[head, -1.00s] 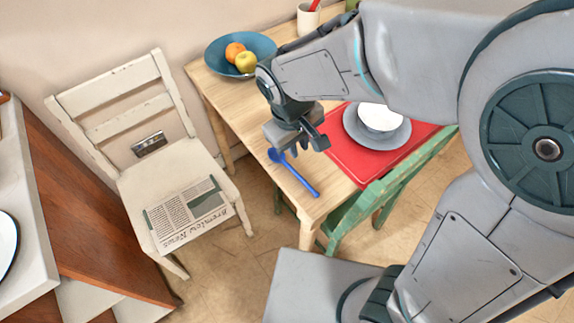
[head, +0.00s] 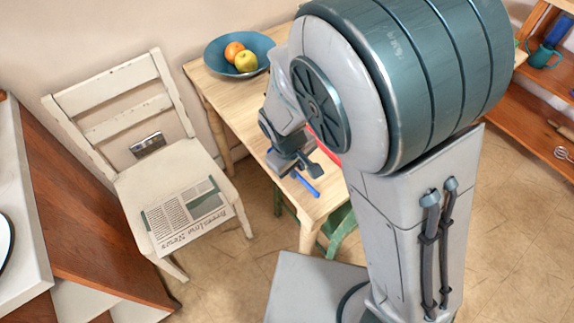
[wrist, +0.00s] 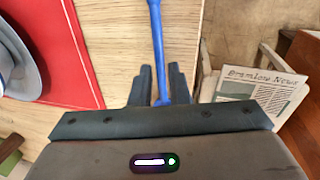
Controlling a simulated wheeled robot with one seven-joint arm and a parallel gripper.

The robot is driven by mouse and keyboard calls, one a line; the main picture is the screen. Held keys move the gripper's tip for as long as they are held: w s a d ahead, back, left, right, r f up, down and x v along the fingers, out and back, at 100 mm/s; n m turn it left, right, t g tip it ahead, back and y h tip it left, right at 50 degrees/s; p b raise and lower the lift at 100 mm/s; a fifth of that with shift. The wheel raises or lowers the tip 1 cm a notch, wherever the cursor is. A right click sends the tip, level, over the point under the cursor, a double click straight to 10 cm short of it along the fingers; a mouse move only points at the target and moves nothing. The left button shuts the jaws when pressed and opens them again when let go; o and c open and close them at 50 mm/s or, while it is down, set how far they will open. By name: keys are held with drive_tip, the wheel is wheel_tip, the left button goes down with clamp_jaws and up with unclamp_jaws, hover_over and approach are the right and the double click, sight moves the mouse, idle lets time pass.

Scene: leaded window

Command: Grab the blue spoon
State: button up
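The blue spoon (head: 306,184) lies on the wooden table (head: 240,105) near its front corner. In the head view my gripper (head: 294,172) covers the spoon's bowl end, and only part of the handle shows. In the wrist view the handle of the spoon (wrist: 157,45) runs from the top edge down between the two dark fingers of my gripper (wrist: 161,72). The fingers are apart, with a small gap on each side of the handle. The spoon's lower end is hidden by the gripper body.
A blue bowl with fruit (head: 216,62) stands at the back of the table. A white chair (head: 165,165) with a newspaper (head: 186,213) stands to the left.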

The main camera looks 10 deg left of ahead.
drive_tip(key=shift+w+d+f, duration=0.1)
drive_tip(key=shift+w+f, duration=0.05)
drive_tip(key=shift+f, duration=0.6)
drive_tip(key=shift+w+d+f, duration=0.1)
drive_tip(key=shift+f, duration=0.6)
clamp_jaws()
